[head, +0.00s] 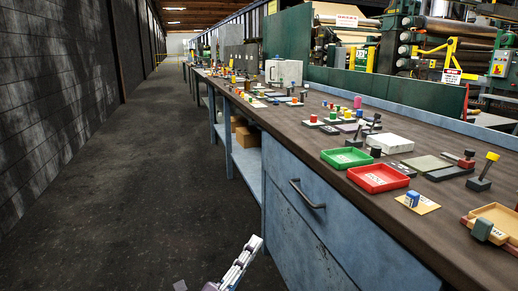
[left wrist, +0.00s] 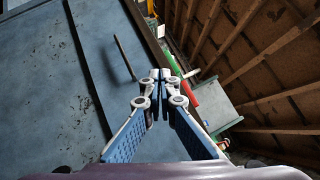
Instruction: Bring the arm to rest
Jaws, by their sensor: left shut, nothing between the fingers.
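My left gripper (head: 254,243) shows at the bottom of the head view, low over the floor beside the blue bench front. Its light grey finger links point up and to the right. In the left wrist view the two fingers of the left gripper (left wrist: 160,74) meet at their tips, with nothing between them. My right gripper is in neither view.
The blue workbench (head: 309,234) with a drawer handle (head: 306,195) stands close on the right. Its top carries a red tray (head: 380,179), a green tray (head: 347,158), a white block (head: 390,143) and several small pieces. The dark aisle floor (head: 150,190) is clear.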

